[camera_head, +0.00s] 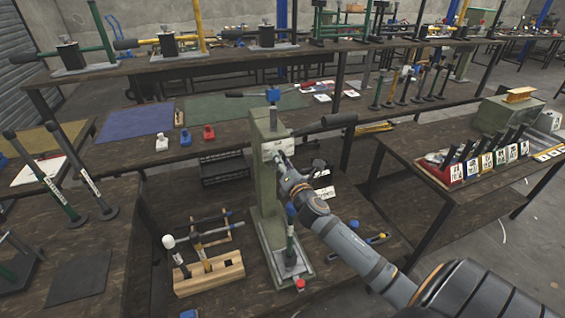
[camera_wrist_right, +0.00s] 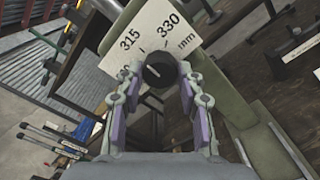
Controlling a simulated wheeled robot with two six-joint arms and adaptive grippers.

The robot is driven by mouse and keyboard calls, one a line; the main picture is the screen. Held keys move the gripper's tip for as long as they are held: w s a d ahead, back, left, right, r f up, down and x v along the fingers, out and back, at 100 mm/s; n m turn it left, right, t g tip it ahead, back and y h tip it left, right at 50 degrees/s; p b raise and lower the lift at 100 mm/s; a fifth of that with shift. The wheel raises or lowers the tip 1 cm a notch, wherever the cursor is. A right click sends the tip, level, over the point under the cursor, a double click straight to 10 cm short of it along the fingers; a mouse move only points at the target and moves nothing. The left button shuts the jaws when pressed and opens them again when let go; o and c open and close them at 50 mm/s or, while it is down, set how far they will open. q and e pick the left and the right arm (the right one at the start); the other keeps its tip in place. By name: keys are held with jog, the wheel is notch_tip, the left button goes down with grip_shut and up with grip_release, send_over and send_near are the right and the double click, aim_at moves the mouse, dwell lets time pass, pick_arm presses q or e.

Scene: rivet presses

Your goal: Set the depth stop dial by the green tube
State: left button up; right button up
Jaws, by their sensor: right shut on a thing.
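The depth stop dial is a dark round knob (camera_wrist_right: 158,71) with a pale pointer line, in front of a white scale plate (camera_wrist_right: 150,35) marked 315, 330 and mm. My right gripper (camera_wrist_right: 160,88) has its fingers on both sides of the knob and is shut on it. In the head view, my right gripper (camera_head: 281,164) is at the front of the green press column (camera_head: 268,190) and hides the knob. Another long tube with a green lower part (camera_head: 60,199) leans at the left. My left gripper is out of view.
A wooden block holding tools (camera_head: 208,275) stands left of the press base. The press lever (camera_head: 338,120) sticks out to the right above my gripper. A dark mat (camera_head: 80,280) lies at the left front.

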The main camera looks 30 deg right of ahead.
jog(key=m+b, duration=0.2)
jog(key=m, duration=0.9)
jog(key=shift+f, duration=0.1)
jog(key=shift+m, duration=0.3)
dwell(0.4)
jog(key=o, duration=1.2)
jog(key=v, duration=1.2)
